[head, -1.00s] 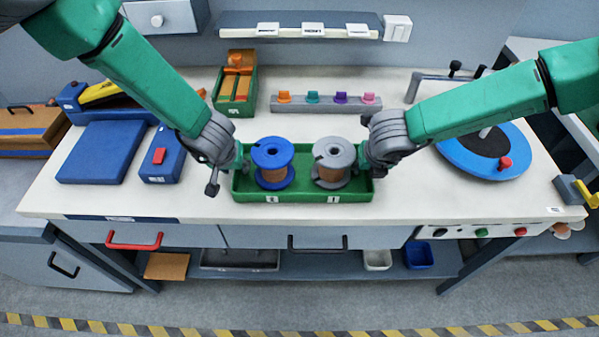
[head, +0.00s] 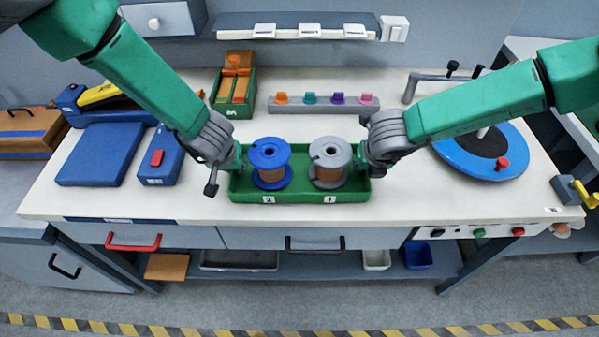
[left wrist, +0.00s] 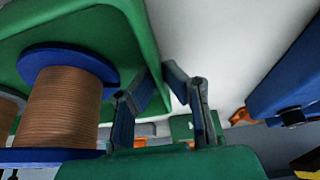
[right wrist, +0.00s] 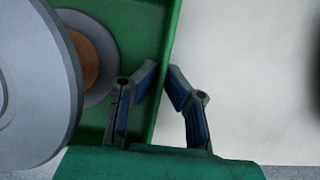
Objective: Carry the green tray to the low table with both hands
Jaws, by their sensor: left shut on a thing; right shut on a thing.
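The green tray (head: 300,197) is at the front middle of the white workbench, and I cannot tell whether it touches the top. It carries a blue spool (head: 269,152) and a grey spool (head: 331,152), both upright and wound with copper-brown. My left gripper (head: 236,165) is shut on the tray's left end wall; the left wrist view shows the fingers (left wrist: 166,75) on either side of the rim. My right gripper (head: 364,163) is shut on the right end wall, its fingers (right wrist: 163,75) also astride the rim. No separate low table is recognizable.
The workbench (head: 400,205) holds a blue case (head: 100,153) at left, a green bin (head: 234,93) and a peg rack (head: 325,104) behind the tray, and a blue disc (head: 470,160) at right. Striped floor tape (head: 300,332) runs in front; the floor before the bench is clear.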

